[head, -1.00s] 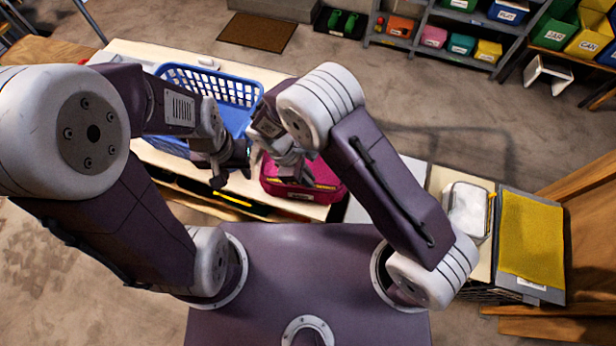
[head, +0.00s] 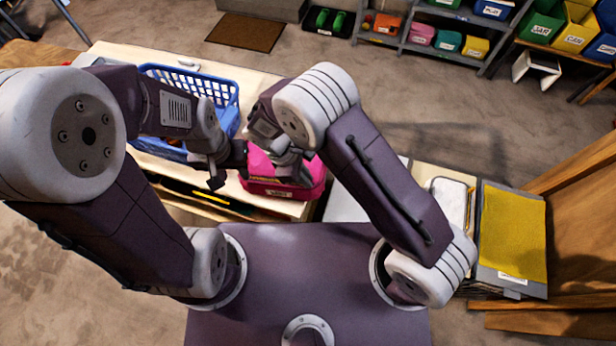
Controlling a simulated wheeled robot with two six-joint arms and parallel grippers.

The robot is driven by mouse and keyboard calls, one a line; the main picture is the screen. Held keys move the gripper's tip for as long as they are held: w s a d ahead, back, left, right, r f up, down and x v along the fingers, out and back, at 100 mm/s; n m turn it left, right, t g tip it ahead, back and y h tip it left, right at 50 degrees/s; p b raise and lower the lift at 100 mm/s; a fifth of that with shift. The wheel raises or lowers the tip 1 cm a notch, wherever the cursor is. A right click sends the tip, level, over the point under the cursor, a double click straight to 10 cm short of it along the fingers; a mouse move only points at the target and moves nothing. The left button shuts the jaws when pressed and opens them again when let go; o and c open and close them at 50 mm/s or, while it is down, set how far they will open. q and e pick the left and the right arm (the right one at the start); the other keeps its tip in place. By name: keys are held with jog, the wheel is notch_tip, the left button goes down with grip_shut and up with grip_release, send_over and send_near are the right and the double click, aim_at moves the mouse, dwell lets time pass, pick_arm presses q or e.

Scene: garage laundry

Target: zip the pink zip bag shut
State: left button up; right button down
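The pink zip bag (head: 312,178) sits on the light tabletop near its front right edge, with a pale label on its front. My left gripper (head: 217,180) is left of the bag, over the table's front edge. It looks empty, but its finger gap is unclear. My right gripper (head: 285,168) is over the bag's top, its fingers small and partly covered by my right arm. I cannot tell whether it touches the bag or grips a zip pull. The zip line and pull are not clear, so how far the bag is closed cannot be seen.
A blue laundry basket (head: 217,92) stands on the table (head: 112,52) behind my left gripper, close to the bag. At right are a white container (head: 450,203) and a yellow cloth (head: 513,235). Shelves with coloured bins (head: 440,38) stand at the back.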

jog(key=c, duration=1.6)
grip_release()
jog(key=shift+w+a, duration=0.1)
jog(key=shift+a, duration=0.45)
jog(key=shift+o, duration=0.6)
jog(key=shift+a, duration=0.2)
jog(key=shift+d, duration=0.75)
pick_arm(q)
jog(key=shift+a+f+b, duration=0.2)
jog(key=shift+f+b, duration=0.5)
jog(key=shift+f, duration=0.05)
pick_arm(e)
jog(key=v, duration=0.9)
jog(key=shift+a, duration=0.2)
